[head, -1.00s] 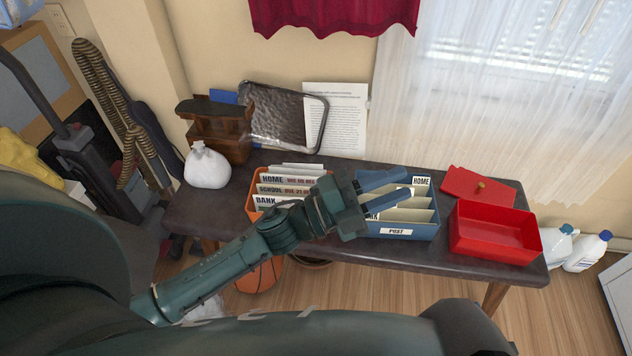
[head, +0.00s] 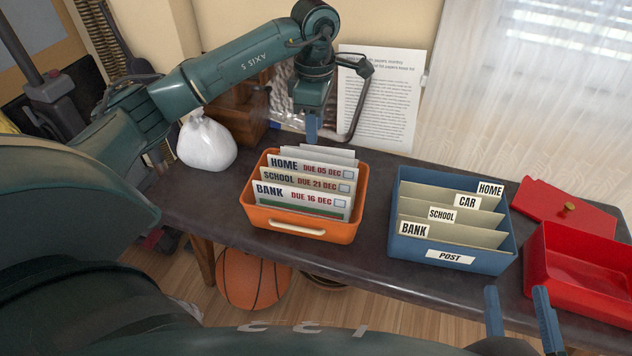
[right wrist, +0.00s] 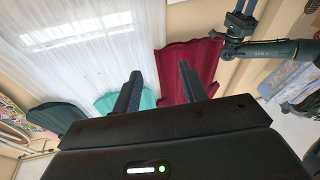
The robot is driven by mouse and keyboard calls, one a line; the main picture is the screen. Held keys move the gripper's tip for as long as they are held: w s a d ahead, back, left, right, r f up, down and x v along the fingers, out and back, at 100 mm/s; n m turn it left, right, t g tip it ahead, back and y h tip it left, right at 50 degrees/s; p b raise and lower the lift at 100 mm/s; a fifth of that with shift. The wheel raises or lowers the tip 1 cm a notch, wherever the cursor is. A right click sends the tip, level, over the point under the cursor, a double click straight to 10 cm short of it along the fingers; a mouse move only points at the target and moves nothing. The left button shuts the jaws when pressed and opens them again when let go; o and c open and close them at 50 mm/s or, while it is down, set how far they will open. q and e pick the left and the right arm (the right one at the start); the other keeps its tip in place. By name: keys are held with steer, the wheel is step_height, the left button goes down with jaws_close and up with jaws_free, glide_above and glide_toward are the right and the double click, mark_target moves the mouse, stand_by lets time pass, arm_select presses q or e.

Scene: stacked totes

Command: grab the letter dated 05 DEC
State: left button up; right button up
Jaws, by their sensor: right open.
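The letter marked HOME, DUE 05 DEC (head: 325,171) stands upright in the orange tote (head: 300,224). The SCHOOL letter, DUE 21 DEC (head: 279,178), and the BANK letter, DUE 16 DEC (head: 270,191), stand in front of it and hide its lower part. Plain white sheets (head: 318,151) stand behind it. My left gripper (head: 312,138) points down just behind the tote, apart from the letters. Its fingers show edge-on, so their gap is unclear. My right gripper (head: 518,291) is open and empty by the table's front edge; its spread fingers show in the right wrist view (right wrist: 157,88).
A blue POST box (head: 450,262) with labelled dividers stands right of the orange tote. A red box (head: 577,285) and its lid (head: 545,205) lie further right. A white bag (head: 206,145) and a wooden organizer (head: 245,105) stand behind left. Bare table separates the totes.

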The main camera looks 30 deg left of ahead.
mark_target(312, 162)
arm_select(q)
step_height(312, 162, down, 6)
steer(key=shift+s+f+b, duration=0.15)
steer(key=shift+b, duration=0.8)
steer(key=f+b, duration=0.1)
steer(key=f, duration=0.1)
steer(key=f+b, duration=0.1)
steer(key=shift+s+a+f, duration=0.2)
steer(key=shift+f, duration=0.45)
jaws_close()
arm_select(e)
steer(key=shift+w+a+r+t+y, duration=0.1)
steer(key=shift+a+r+t+y, duration=0.25)
steer(key=shift+y, duration=0.25)
